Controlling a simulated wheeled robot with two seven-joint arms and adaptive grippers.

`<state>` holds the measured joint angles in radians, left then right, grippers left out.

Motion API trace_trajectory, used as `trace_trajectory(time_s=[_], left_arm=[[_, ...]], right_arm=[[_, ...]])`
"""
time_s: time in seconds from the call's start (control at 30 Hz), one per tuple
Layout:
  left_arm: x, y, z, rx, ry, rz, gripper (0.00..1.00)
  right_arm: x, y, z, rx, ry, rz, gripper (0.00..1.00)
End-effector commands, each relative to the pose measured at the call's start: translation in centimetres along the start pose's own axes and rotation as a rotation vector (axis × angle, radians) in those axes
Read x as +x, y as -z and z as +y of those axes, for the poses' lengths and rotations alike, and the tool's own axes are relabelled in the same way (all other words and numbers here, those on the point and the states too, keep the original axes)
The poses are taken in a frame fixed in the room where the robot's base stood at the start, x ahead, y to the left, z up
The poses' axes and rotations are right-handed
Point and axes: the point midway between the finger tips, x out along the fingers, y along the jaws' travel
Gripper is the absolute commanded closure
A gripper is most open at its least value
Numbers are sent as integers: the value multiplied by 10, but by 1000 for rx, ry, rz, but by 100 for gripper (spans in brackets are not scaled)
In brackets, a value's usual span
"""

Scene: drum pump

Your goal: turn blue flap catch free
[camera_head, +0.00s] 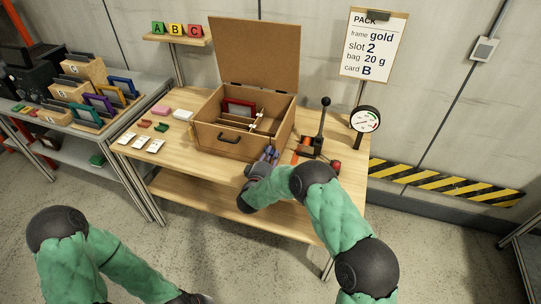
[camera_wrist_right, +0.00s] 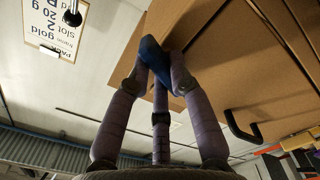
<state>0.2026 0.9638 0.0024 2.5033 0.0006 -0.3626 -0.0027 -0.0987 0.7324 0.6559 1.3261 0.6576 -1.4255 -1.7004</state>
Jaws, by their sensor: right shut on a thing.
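The blue flap catch (camera_wrist_right: 155,54) shows in the right wrist view as a blue piece between my fingertips, against the brown box. My right gripper (camera_wrist_right: 160,62) is shut on it, its purple fingers closing from both sides. In the head view my right gripper (camera_head: 269,154) is at the front right corner of the brown box (camera_head: 222,141), and the catch is hidden there. The box lid (camera_head: 255,52) stands up at the back. My left gripper is out of view; only part of the left arm shows at the bottom left.
The box holds a red frame (camera_head: 239,107) and dividers; its front has a dark handle (camera_head: 229,137). A lever press (camera_head: 317,130) and a gauge (camera_head: 366,120) stand right of the box. White cards (camera_head: 140,142) lie to its left on the wooden table (camera_head: 180,160).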

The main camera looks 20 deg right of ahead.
Motion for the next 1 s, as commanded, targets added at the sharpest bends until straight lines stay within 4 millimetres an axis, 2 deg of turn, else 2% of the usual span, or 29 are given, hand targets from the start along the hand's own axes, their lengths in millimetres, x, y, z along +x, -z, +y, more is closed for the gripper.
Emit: trace_trajectory(time_s=[1.0], left_arm=[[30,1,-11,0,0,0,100]], right_arm=[[-1,-5,-5,934,2,-2,100]])
